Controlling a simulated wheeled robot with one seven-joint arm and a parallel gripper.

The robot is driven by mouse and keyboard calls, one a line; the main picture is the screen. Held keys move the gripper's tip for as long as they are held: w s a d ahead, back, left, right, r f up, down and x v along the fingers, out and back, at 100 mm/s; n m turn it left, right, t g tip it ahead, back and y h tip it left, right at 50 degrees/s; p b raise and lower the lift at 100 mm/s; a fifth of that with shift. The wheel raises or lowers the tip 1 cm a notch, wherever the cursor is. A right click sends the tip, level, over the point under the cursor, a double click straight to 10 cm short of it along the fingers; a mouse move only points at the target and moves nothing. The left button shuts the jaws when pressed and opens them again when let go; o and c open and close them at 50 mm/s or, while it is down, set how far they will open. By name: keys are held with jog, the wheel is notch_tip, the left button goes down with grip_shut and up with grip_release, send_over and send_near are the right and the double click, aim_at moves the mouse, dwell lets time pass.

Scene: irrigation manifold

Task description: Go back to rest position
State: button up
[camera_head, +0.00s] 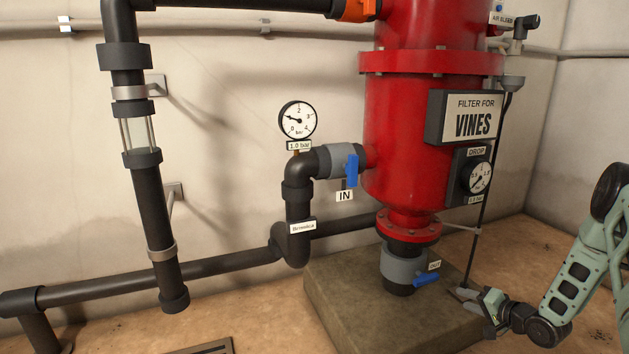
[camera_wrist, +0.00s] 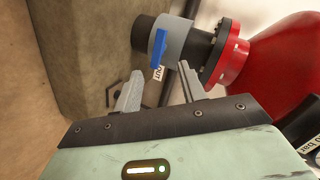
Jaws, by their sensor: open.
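My gripper (camera_head: 478,301) is at the lower right in the head view, low beside the concrete block under the red filter. In the wrist view its two fingers (camera_wrist: 161,90) are apart with nothing between them. The OUT valve's blue handle (camera_wrist: 159,48) shows beyond the fingers in the wrist view, apart from them. In the head view the OUT handle (camera_head: 426,280) sits at the filter's base, left of my gripper. My arm (camera_head: 575,280) reaches in from the right edge.
The red filter tank (camera_head: 405,140) stands on a concrete block (camera_head: 350,310). The IN valve's blue handle (camera_head: 352,170) is upright. A pressure gauge (camera_head: 297,120) and black pipes (camera_head: 215,266) are at left. A thin vertical rod (camera_head: 487,190) rises near my gripper. Floor at right is open.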

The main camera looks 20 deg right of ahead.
jog(key=w+a+r+n+g, duration=0.25)
jog(key=a+r, duration=0.25)
jog(key=a, duration=0.3)
jog(key=w+a+r+n+g+p, duration=0.1)
jog(key=w+a+r+n, duration=0.15)
jog(key=a+r, duration=0.4)
jog(key=w+a+r+n+g, duration=0.2)
jog(key=a+r+n, duration=0.1)
jog(key=a, duration=0.6)
jog(key=s+a+r+n+g, duration=0.2)
jog(key=s+a+r, duration=0.25)
jog(key=a, duration=0.25)
jog(key=s+a+r+n+g, duration=0.1)
jog(key=s+a+r+n, duration=0.15)
jog(key=s+a, duration=0.35)
jog(key=s+a+r+n+g+h+p, duration=0.1)
jog(key=s+a+r+n+g, duration=0.2)
jog(key=s, duration=0.6)
jog(key=s+a+r+n, duration=0.15)
jog(key=s+a, duration=0.25)
jog(key=s, duration=0.4)
jog(key=s+a+r+n+g+h+p, duration=0.1)
jog(key=s+a+r+n+g, duration=0.2)
jog(key=s, duration=0.6)
notch_tip(320, 180, up, 38)
jog(key=a+m+t+p, duration=0.1)
jog(key=p, duration=3.6)
jog(key=shift+w+f, duration=0.15)
jog(key=shift+w, duration=0.25)
